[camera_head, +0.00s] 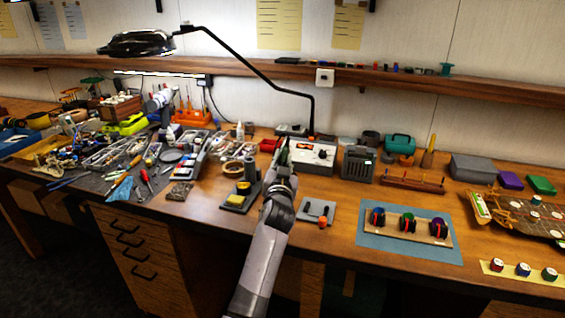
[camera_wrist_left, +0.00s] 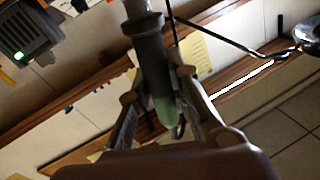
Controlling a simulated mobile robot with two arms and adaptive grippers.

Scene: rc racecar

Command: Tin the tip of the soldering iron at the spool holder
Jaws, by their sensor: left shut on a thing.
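My left gripper (camera_head: 284,157) is raised over the bench in front of the white station with a dial (camera_head: 312,154). In the left wrist view the gripper (camera_wrist_left: 160,85) is shut around the soldering iron (camera_wrist_left: 150,55), which has a dark handle with a pale green end. The iron's tip is out of the wrist frame, and in the head view I cannot make it out. A small stand with a yellow sponge (camera_head: 237,199) is left of my arm. A grey plate with an orange knob (camera_head: 318,212) is right of it. I cannot tell for sure which item is the spool holder.
A blue mat (camera_head: 372,243) with a board of three coloured round parts lies to the right. A dark vented box (camera_head: 358,164) stands behind it. Tools crowd the left of the bench. A lamp arm (camera_head: 255,72) reaches overhead. Some bare wood shows along the front edge.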

